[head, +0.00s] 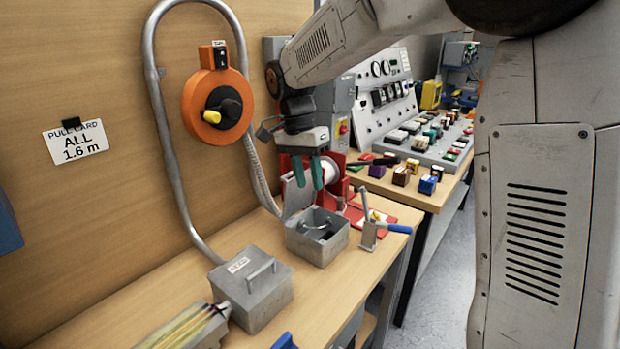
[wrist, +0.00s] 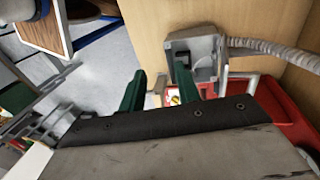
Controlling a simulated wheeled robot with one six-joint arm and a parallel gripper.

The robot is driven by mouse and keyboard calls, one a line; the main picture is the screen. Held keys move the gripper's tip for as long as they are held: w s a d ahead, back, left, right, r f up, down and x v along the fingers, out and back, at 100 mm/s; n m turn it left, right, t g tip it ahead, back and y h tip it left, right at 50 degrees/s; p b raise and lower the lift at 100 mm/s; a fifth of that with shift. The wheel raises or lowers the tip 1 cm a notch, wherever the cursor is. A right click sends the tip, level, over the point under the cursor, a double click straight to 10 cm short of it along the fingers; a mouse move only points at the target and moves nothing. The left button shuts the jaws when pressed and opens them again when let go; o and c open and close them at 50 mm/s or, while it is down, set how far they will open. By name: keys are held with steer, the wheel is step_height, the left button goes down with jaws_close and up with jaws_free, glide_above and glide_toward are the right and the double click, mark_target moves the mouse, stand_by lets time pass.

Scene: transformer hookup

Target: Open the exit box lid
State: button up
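Two grey metal boxes stand on the bench in the head view. The nearer box (head: 262,305) has its lid (head: 256,274) down, with a bar handle and a label too small to read. The farther box (head: 318,242) is open at the top, with its lid (head: 296,196) standing up at the back left and a curved handle shape inside. I cannot read which is named the exit box. My gripper (head: 309,175) has green fingers, apart and empty, above the farther box beside its raised lid. In the wrist view the fingers (wrist: 158,85) are also apart, with a grey box (wrist: 207,50) beyond.
A red stand with a white spool (head: 322,174) is behind. A rigid conduit (head: 155,110) and a flexible conduit (head: 262,182) run along the wall. Cables lie at front left.

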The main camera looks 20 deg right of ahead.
steer(key=shift+s, duration=0.55)
